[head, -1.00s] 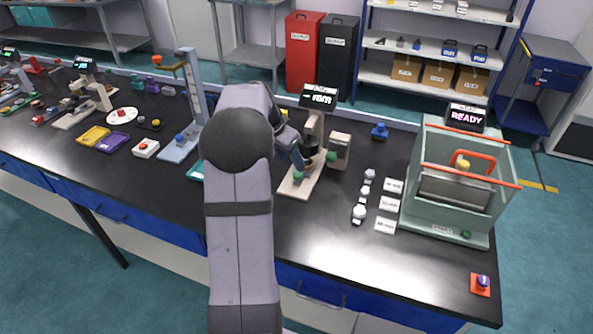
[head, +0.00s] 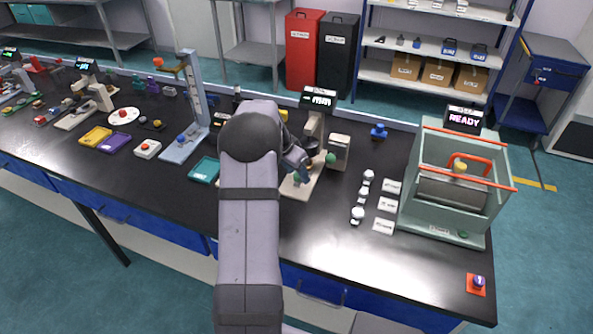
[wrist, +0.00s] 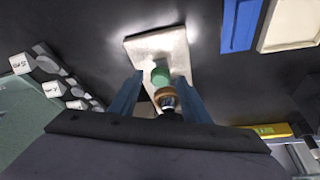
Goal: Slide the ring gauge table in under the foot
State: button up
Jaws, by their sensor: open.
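The gauge stand has a beige base plate (head: 308,189), also in the wrist view (wrist: 150,47), a column and a dark round part (head: 311,142) that may be the foot. In the wrist view a green knob (wrist: 161,77) stands over the plate, with a brass-coloured round piece (wrist: 164,95) beside it, perhaps the ring gauge table. My gripper (wrist: 159,80) is open, its two blue fingers on either side of the knob, with visible gaps. In the head view my arm hides part of the plate and most of my gripper (head: 301,170).
A boxy unit (head: 338,152) with a green knob stands right of the column. White weights (head: 363,195) and label cards (head: 388,205) are further right, before a large green machine (head: 440,210). A teal tray (head: 204,168) lies left.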

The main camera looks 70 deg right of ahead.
grip_shut()
jog(key=shift+d, duration=1.7)
jog(key=shift+r, duration=0.15)
jog(key=shift+d, duration=0.1)
grip_release()
